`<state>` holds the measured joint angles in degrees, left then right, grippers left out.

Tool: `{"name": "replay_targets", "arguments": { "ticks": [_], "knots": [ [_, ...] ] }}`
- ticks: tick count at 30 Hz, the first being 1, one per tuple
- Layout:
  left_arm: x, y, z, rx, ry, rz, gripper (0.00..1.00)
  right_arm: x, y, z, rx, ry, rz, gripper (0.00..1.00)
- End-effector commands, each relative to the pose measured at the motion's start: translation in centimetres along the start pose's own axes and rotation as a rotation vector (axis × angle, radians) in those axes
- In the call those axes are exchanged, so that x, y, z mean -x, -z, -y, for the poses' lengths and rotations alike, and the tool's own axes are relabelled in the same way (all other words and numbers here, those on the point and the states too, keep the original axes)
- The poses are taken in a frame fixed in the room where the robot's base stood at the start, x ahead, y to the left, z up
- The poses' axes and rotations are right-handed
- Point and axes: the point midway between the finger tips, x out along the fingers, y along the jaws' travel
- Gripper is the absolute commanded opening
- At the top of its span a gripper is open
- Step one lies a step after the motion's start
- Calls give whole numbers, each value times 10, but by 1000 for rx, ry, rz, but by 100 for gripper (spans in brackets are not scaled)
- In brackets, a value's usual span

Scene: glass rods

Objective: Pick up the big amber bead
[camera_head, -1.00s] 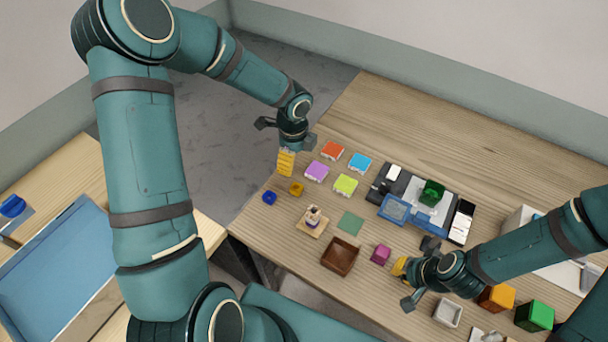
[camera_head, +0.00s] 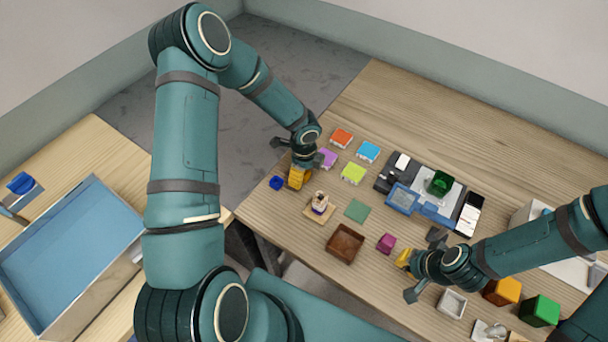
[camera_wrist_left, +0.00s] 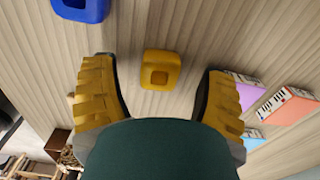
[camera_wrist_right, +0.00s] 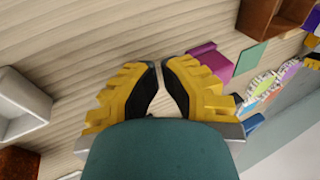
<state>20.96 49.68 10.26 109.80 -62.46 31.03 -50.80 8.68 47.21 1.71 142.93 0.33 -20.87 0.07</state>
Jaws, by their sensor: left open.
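The amber bead (camera_wrist_left: 160,70) is a square block with a hole, lying on the wooden table in the left wrist view. My left gripper (camera_wrist_left: 158,85) is open, its yellow-padded fingers on either side of the view, with the bead between and a little beyond the tips; I see no contact. In the head view my left gripper (camera_head: 299,178) is low over the table's left end and covers the bead. My right gripper (camera_head: 404,260) is over the table's front; its fingertips (camera_wrist_right: 160,65) are close together with a narrow gap and nothing visible between them.
A blue bead (camera_head: 276,183) lies left of my left gripper. Purple (camera_head: 327,157), orange (camera_head: 342,138), lime (camera_head: 353,173) and cyan (camera_head: 368,151) blocks lie to its right. A small wooden stand (camera_head: 319,210) and brown box (camera_head: 345,243) are nearer the front.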

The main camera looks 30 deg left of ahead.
Motion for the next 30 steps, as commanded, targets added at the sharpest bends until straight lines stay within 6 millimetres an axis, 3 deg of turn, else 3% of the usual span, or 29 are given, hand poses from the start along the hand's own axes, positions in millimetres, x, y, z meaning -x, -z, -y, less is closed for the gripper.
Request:
{"name": "replay_targets", "arguments": {
  "ticks": [10, 11, 16, 17, 26, 30],
  "knots": [
    [-9, 0, 0, 1, 1, 0, 73, -1, 0, 0, 0, 0, 0, 0],
    [-9, 0, 0, 1, 1, 0, 68, -1, 0, 0, 0, 0, 0, 0],
    [-9, 0, 0, 1, 0, 0, 8, -1, 0, 0, 0, 0, 0, 0],
    [-9, 0, 0, 1, 0, 0, 4, -1, 0, 0, 0, 0, 0, 0],
    [-7, 0, 0, 1, 0, 0, 4, 0, 0, 0, 0, 0, 0, 0],
    [8, -1, 1, 1, 3, 1, 3, 1, 0, 0, 0, 0, 0, 0]
  ]
}}
